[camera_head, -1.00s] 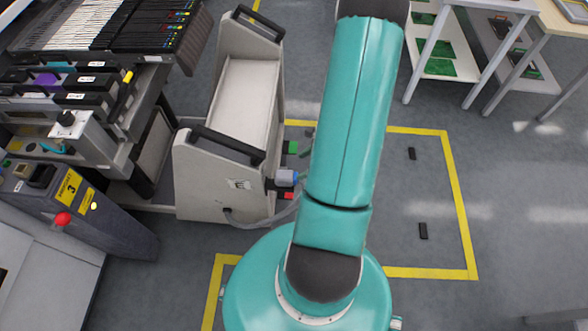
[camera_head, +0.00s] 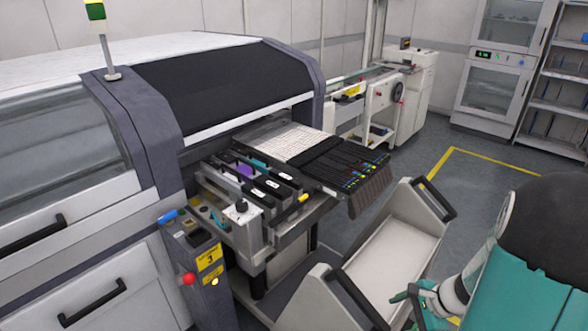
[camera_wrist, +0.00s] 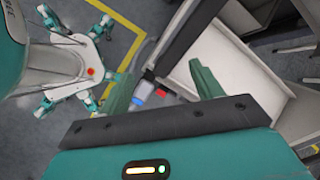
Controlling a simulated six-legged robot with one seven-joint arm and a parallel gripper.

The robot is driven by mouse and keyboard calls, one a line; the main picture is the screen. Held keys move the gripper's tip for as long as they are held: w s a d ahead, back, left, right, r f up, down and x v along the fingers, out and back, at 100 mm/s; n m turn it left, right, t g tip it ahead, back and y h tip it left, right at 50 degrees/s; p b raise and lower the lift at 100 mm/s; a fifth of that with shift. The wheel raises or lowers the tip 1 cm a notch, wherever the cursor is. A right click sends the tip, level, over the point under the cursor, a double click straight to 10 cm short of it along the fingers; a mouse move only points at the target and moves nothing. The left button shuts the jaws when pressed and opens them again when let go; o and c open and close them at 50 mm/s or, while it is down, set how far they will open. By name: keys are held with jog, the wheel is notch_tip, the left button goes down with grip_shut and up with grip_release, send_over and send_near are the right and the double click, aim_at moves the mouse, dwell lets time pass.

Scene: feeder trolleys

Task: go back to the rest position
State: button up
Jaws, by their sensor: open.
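My gripper (camera_wrist: 164,88) shows in the wrist view with its two green fingers spread wide and nothing between them. It hangs above the floor and the side of a pale trolley (camera_wrist: 236,60). Part of my own body and legs shows at the left of that view. In the head view my teal arm fills the lower right corner, beside the same trolley (camera_head: 395,262).
The trolley's tray is empty, with black handles (camera_head: 433,198) at its ends. Left of it stands a machine with a feeder bank (camera_head: 345,165) and a red button (camera_head: 189,279). A cabinet (camera_head: 492,85) and shelves stand behind. Grey floor with yellow tape (camera_head: 440,165) is open beyond the trolley.

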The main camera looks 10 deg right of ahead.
jog(key=s+a+r+n+h, duration=0.2)
jog(key=s+a+r+n, duration=0.1)
jog(key=a+r+n, duration=0.6)
jog(key=s+a+r+n+t+h, duration=0.1)
jog(key=s+a+r+n+h, duration=0.2)
jog(key=a+r+n, duration=0.6)
notch_tip(320, 180, up, 6)
jog(key=shift+s+a+r+n+t, duration=0.2)
jog(key=shift+a+r+n+t, duration=0.15)
jog(key=shift+a, duration=0.3)
jog(key=shift+f, duration=0.1)
dwell(0.3)
